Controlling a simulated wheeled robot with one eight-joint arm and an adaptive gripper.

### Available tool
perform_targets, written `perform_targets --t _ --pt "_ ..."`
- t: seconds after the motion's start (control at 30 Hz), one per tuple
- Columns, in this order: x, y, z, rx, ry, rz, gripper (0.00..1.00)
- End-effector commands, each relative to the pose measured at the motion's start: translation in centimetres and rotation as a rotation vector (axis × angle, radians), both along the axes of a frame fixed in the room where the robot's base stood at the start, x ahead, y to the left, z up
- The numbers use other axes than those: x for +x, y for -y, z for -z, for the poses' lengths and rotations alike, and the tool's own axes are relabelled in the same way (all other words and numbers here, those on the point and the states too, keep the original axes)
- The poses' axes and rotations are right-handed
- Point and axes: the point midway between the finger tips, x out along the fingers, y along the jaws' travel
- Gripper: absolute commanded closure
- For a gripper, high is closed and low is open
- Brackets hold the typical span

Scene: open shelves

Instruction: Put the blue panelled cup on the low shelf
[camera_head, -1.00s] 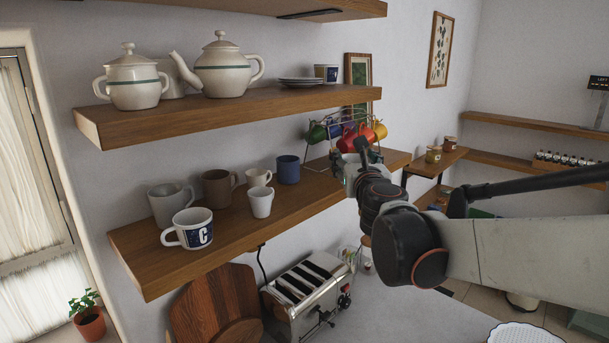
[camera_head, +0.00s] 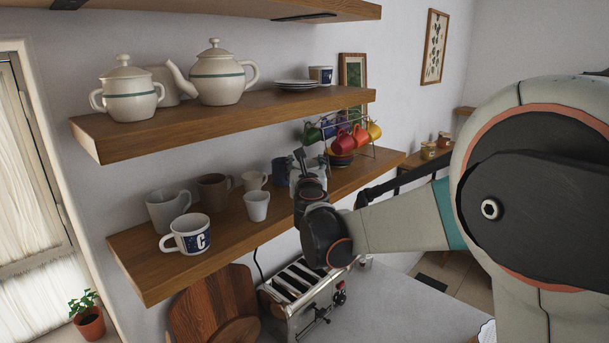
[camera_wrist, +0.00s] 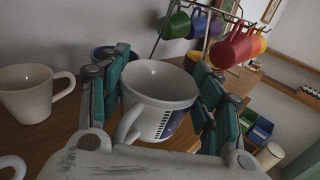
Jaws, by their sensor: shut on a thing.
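My gripper (camera_wrist: 162,92) is shut on a white cup with a dark blue panel (camera_wrist: 160,82), one finger on each side of it. The cup is upright or nearly so, its handle towards the lower left of the wrist view. In the head view my gripper (camera_head: 301,160) is over the right half of the low shelf (camera_head: 140,255) and hides the held cup. I cannot tell whether the cup touches the shelf. Another cup with a blue panel (camera_head: 321,75) stands on the upper shelf, right of the plates.
The low shelf holds a dark blue mug (camera_head: 280,171) close left of my gripper, a small white cup (camera_head: 257,206), a mug marked C (camera_head: 186,236) and others. A rack of coloured mugs (camera_head: 345,143) stands to the right. The upper shelf (camera_head: 215,118) hangs above.

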Motion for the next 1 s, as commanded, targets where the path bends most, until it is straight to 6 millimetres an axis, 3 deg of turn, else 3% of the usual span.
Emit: perform_targets --t 0.2,0.7,0.73,0.8,1.0 --pt "0.1 -0.1 2.6 0.000 0.000 -0.001 0.70" --pt "0.3 -0.3 3.6 0.000 0.000 0.000 0.70" --pt "0.3 -0.3 3.5 0.000 0.000 0.000 0.36" --pt "0.3 -0.3 3.5 0.000 0.000 0.000 0.21" --pt "0.3 -0.3 3.4 0.000 0.000 0.000 0.21"
